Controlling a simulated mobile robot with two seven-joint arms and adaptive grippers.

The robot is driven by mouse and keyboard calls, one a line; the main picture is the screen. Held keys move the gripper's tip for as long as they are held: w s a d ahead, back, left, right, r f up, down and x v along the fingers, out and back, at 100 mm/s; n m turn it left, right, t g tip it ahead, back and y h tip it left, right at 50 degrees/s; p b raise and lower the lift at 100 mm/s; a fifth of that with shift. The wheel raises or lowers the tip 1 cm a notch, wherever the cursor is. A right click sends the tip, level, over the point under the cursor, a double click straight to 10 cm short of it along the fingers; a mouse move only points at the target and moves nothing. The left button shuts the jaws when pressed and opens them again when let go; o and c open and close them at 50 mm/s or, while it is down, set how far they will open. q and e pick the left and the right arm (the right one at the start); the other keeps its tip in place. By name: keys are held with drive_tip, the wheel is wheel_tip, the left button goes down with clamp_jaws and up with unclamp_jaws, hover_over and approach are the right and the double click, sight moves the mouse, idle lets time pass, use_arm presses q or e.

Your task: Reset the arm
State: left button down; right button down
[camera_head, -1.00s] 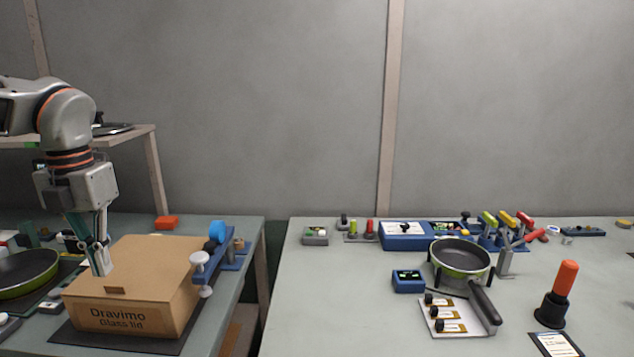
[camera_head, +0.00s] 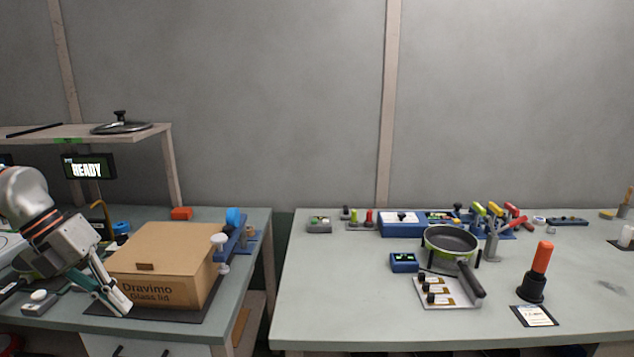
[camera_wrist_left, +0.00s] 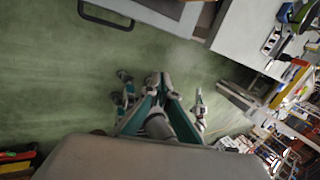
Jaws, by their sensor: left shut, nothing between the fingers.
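My left gripper (camera_head: 121,307) is at the lower left of the head view, in front of the cardboard box (camera_head: 165,258) marked Dravimo Glass lid. It is shut and empty, and its fingers point down near the table's front edge. In the left wrist view the closed fingers (camera_wrist_left: 160,84) show over the green floor. My left arm is bent at the left edge of the picture. My right gripper is not in view.
The box lies on a dark mat, beside a blue clamp fixture (camera_head: 232,240). A shelf (camera_head: 150,130) holds a glass lid (camera_head: 121,124) above a READY display (camera_head: 88,167). The right table (camera_head: 340,290) holds a pan (camera_head: 450,241) and an orange-handled tool (camera_head: 541,262); its front left is clear.

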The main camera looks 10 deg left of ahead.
use_arm(q)
drive_tip(key=s+d+f+n+t+p, duration=0.1)
drive_tip(key=s+d+f+n+t, duration=0.1)
drive_tip(key=f+n+t, duration=0.35)
drive_tip(key=s+d+f+n+t+p, duration=0.1)
drive_tip(key=s+d+f+n+t, duration=0.1)
drive_tip(key=f+n, duration=0.7)
drive_tip(key=s+d+f+n+t+p, duration=0.15)
drive_tip(key=f+n+t, duration=0.25)
drive_tip(key=f, duration=0.6)
drive_tip(key=s+d+f+n+g+y, duration=0.1)
drive_tip(key=s+d+f+n, duration=0.4)
drive_tip(key=d, duration=0.4)
drive_tip(key=s+d+f+n+g+y, duration=0.1)
drive_tip(key=s+d+f+n, duration=0.4)
drive_tip(key=d, duration=0.3)
drive_tip(key=shift+s+d+f+y+p, duration=0.4)
drive_tip(key=shift+s, duration=0.05)
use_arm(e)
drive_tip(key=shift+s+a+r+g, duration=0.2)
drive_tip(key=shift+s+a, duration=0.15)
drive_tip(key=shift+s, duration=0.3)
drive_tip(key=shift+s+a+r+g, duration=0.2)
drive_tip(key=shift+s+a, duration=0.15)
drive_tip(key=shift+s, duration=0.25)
use_arm(q)
drive_tip(key=shift+g, duration=0.25)
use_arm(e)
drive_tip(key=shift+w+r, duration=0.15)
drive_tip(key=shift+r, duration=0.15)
